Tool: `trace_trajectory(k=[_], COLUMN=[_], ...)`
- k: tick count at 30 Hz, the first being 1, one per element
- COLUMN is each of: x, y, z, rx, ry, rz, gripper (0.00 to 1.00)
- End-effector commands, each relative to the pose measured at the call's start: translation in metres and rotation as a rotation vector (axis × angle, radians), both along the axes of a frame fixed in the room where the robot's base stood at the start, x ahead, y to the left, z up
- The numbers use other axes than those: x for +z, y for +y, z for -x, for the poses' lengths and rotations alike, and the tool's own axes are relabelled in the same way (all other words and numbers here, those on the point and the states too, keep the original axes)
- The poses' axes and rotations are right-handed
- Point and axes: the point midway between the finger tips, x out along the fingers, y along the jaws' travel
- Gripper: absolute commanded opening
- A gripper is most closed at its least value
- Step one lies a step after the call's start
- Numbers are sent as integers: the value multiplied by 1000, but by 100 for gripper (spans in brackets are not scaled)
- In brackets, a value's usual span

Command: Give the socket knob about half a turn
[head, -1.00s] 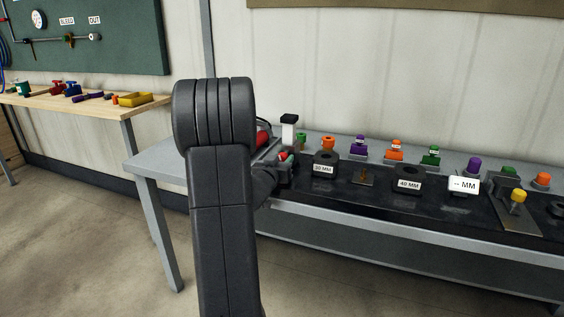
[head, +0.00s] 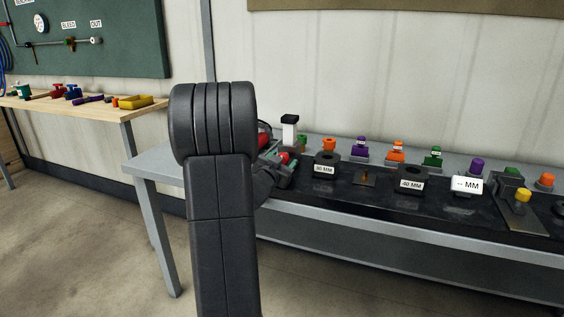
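My arm stands upright in front of the bench's left end and hides much of what lies behind it. My gripper (head: 281,174) shows only in part, just right of my arm, low at the left end of the bench. Small red parts (head: 284,158) show at or just beyond it, and a larger red part (head: 263,140) shows behind. I cannot tell which of these, if any, is the socket knob, nor whether my gripper touches it. The gap between the fingers is not clear.
The grey bench (head: 150,165) carries a black block labelled 30 MM (head: 325,163), another labelled 40 MM (head: 410,180), and several coloured knobs behind. A white-topped post (head: 289,130) stands close behind my gripper. A wooden table (head: 75,105) stands back left. The floor at left is clear.

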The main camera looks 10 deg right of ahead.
Motion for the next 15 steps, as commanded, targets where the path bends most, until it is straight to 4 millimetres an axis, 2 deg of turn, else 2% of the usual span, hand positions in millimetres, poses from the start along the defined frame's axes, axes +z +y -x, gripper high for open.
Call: trace_trajectory(k=[8,15], x=[1,2], y=[6,35], z=[9,49], rx=[1,4], ry=[1,1], rz=[0,0], gripper=[56,56])
